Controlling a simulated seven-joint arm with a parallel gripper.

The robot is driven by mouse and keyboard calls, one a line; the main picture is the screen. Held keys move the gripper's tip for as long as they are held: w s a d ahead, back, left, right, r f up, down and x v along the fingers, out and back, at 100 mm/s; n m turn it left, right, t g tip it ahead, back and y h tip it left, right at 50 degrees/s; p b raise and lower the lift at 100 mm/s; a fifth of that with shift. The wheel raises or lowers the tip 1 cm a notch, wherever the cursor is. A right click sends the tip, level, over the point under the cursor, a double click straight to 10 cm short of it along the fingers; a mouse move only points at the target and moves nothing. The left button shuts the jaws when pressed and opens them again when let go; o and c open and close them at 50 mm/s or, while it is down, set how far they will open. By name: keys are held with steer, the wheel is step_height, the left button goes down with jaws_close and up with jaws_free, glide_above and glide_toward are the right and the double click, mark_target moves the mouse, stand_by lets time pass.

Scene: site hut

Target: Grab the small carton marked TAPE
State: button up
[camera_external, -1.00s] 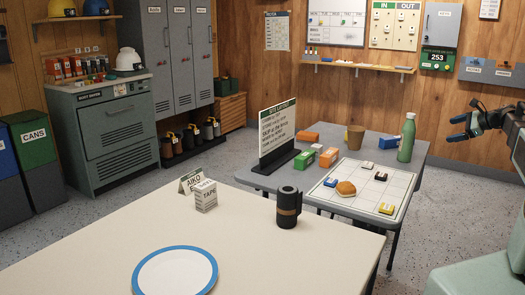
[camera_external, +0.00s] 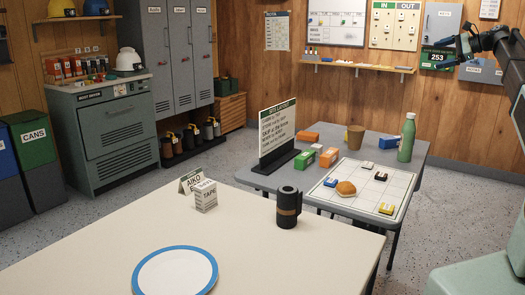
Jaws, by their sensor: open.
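The small carton marked TAPE (camera_external: 205,196) stands upright on the cream table, a white box with dark lettering. It is just in front of a folded name card reading AIKO (camera_external: 190,181); I cannot tell if they touch. My gripper (camera_external: 448,47) is at the upper right, raised in front of the wooden wall, with its fingers apart and nothing between them. It is far to the right of the carton and well above it.
A black cup with a brown band (camera_external: 288,207) stands right of the carton. A blue-rimmed plate (camera_external: 176,272) lies on the cream table (camera_external: 95,262). The grey table behind holds a sign stand (camera_external: 277,135), several small boxes, a green bottle (camera_external: 407,138) and a bun (camera_external: 346,188) on a grid sheet.

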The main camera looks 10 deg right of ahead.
steer(key=w+a+f+n+g, duration=0.25)
steer(key=a+f+n, duration=0.2)
steer(key=a, duration=1.25)
steer(key=w+a+f+n+g+h, duration=0.1)
steer(key=w+a+f+n+g, duration=0.25)
steer(key=a, duration=1.25)
steer(key=w+a+f+n+g, duration=0.1)
steer(key=a+f+n+g, duration=0.35)
steer(key=a, duration=1.25)
steer(key=n+h, duration=0.7)
steer(key=n, duration=0.8)
glide_above(206, 194)
steer(key=w, duration=0.3)
step_height(206, 194, down, 12)
steer(key=shift+m, duration=0.25)
step_height(206, 194, down, 8)
steer(key=shift+f, duration=0.2)
steer(key=shift+s+f, duration=0.2)
steer(key=shift+f, duration=1.35)
steer(key=shift+s+f, duration=0.15)
steer(key=shift+f, duration=1.35)
